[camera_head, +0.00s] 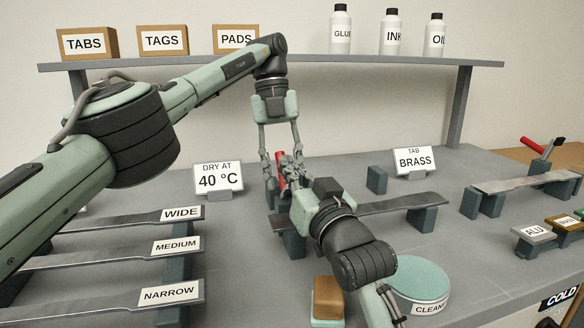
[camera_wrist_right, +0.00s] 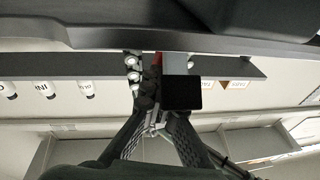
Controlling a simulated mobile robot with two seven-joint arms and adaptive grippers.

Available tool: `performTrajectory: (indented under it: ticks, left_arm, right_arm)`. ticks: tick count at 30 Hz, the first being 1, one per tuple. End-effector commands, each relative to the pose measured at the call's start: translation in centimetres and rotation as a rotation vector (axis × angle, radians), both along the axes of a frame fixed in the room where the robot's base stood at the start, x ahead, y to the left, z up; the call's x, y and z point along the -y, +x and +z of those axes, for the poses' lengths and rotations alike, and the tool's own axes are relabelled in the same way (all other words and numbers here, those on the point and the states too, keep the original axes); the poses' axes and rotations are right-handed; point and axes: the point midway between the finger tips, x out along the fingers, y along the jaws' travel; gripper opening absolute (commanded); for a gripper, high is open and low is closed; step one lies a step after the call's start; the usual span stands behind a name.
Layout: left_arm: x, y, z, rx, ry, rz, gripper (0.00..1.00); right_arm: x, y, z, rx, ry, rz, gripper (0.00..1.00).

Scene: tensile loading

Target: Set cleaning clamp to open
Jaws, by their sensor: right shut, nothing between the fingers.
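The cleaning clamp's red handle (camera_head: 281,171) stands roughly upright at the left end of the middle bench, partly hidden by both grippers. My left gripper (camera_head: 281,174) reaches down from above with its fingers apart, around or close beside the clamp; its tips are partly hidden. My right gripper (camera_head: 289,161) reaches in from the lower right and is shut, with its fingertips at the clamp, overlapping the left fingers. Its closed fingers (camera_wrist_right: 153,125) also show in the right wrist view. I cannot tell which parts touch.
A metal strip (camera_head: 400,204) lies along the middle bench. Labelled strips lie on the left rack (camera_head: 190,247). The cleaner tub (camera_head: 424,282) and a brown-topped block (camera_head: 327,292) stand in front. Another red-handled clamp (camera_head: 533,146) is on the right bench. A shelf (camera_head: 350,63) runs behind.

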Motion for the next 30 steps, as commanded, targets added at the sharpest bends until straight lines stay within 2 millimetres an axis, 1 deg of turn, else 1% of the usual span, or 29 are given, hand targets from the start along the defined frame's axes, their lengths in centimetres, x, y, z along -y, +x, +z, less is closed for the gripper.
performTrajectory:
  ticks: [1, 5, 9, 11, 14, 15, 17, 21, 22, 23, 24, 26, 27, 29, 30]
  left_arm:
    - [-0.1, 0.1, -0.1, 0.000, -0.003, 0.004, 0.38]
    - [-0.1, 0.6, -0.3, 0.003, -0.063, 0.041, 0.38]
    - [0.1, 1.5, -0.7, -0.013, -0.214, 0.143, 0.38]
    - [0.7, 2.1, -0.7, -0.015, -0.311, 0.203, 0.38]
    - [3.7, 4.6, -0.5, 0.061, -0.458, 0.255, 0.38]
    - [4.7, 5.7, -0.3, 0.100, -0.508, 0.271, 0.38]
    - [6.0, 7.3, 0.0, 0.157, -0.580, 0.296, 0.38]
    - [8.2, 11.1, 1.5, 0.287, -0.743, 0.370, 0.38]
    - [8.5, 11.9, 2.2, 0.317, -0.783, 0.385, 0.38]
    - [8.5, 12.6, 3.4, 0.346, -0.835, 0.400, 0.38]
    - [7.8, 13.2, 6.1, 0.384, -0.924, 0.406, 0.38]
    - [6.5, 12.9, 10.0, 0.411, -1.028, 0.383, 0.38]
    - [5.6, 12.6, 12.5, 0.428, -1.094, 0.365, 0.38]
    - [4.1, 11.9, 16.4, 0.460, -1.191, 0.338, 0.38]
    - [2.9, 11.3, 19.0, 0.485, -1.255, 0.318, 0.38]
  right_arm:
    - [-0.1, 0.1, -0.6, -0.012, -0.004, 0.001, 0.00]
    - [-0.1, 0.1, -0.6, -0.013, -0.004, 0.000, 0.00]
    - [0.0, 0.1, -0.7, -0.012, -0.005, -0.001, 0.00]
    - [0.0, 0.1, -0.7, -0.013, -0.005, 0.000, 0.00]
    - [0.0, 0.1, -0.7, -0.013, -0.005, 0.000, 0.00]
    - [-0.1, 0.1, -0.7, -0.013, -0.005, 0.000, 0.00]
    - [-0.1, 0.1, -0.7, -0.013, -0.005, 0.001, 0.00]
    - [0.0, 0.1, -0.7, -0.013, -0.005, 0.000, 0.00]
    - [0.0, 0.1, -0.7, -0.013, -0.005, 0.000, 0.00]
    - [0.0, 0.1, -0.7, -0.013, -0.005, 0.000, 0.00]
    - [0.0, 0.1, -0.7, -0.013, -0.005, 0.000, 0.00]
    - [0.0, 0.2, -0.7, -0.014, -0.006, 0.000, 0.00]
    - [0.0, 0.2, -0.7, -0.014, -0.006, -0.001, 0.00]
    - [0.0, 0.2, -0.7, -0.014, -0.006, -0.001, 0.00]
    - [0.0, 0.2, -0.7, -0.014, -0.006, -0.001, 0.00]
